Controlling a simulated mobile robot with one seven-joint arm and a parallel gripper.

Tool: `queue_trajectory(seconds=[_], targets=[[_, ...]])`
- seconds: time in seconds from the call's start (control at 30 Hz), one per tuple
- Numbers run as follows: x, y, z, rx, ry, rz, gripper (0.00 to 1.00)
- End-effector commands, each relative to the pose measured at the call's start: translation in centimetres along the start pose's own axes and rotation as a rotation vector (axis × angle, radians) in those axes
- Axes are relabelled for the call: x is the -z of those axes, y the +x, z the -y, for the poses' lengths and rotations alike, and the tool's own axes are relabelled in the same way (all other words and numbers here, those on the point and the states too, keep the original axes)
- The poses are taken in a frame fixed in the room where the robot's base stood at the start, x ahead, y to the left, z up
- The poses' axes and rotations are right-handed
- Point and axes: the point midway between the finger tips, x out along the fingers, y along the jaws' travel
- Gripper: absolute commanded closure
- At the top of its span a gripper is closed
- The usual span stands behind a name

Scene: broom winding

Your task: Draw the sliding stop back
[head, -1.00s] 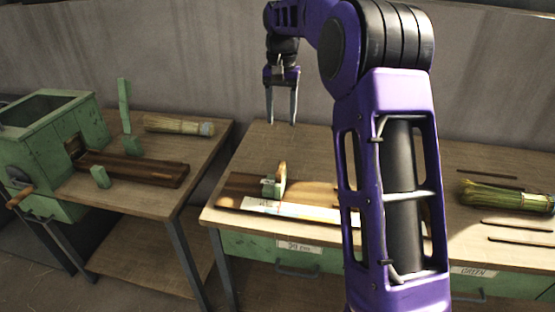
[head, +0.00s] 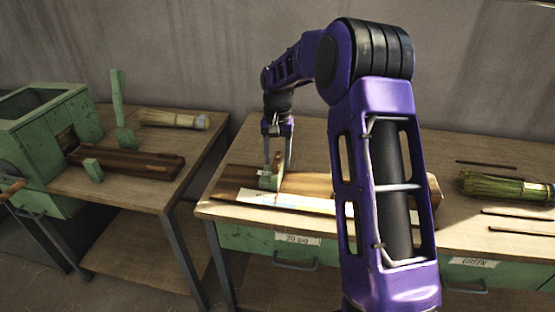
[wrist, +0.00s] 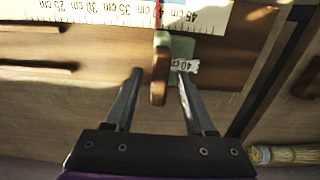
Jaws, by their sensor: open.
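The sliding stop is a green block (head: 268,181) on a wooden board with a white ruler strip (head: 262,200), on the right-hand table. In the wrist view the stop (wrist: 182,45) carries a "40 cm" label and a rounded wooden piece (wrist: 160,70), beside a red line across the ruler (wrist: 75,12). My gripper (head: 278,162) is open and points down at the stop. In the wrist view its fingertips (wrist: 160,72) lie on either side of the wooden piece. The right fingertip is close to the label; I cannot tell whether it touches.
A green machine (head: 45,130) with a crank and a wooden rail (head: 125,160) stand on the left. A broom head (head: 172,119) lies behind the rail. A green bundle (head: 500,187) and dark rods (head: 520,217) lie at right. My arm hides part of the right-hand table.

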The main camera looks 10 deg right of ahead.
Motion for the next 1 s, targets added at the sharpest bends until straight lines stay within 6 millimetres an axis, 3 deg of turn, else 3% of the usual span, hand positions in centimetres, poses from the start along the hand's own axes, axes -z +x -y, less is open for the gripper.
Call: queue_trajectory(seconds=[0.3, 0.63, 1.0], targets=[[0.0, 0.31, -0.01, 0.0, 0.0, 0.0, 0.45], [0.0, 0.29, -0.01, 0.0, -0.001, 0.0, 1.0], [0.01, 0.26, -0.01, -0.001, -0.001, -0.001, 1.0]])
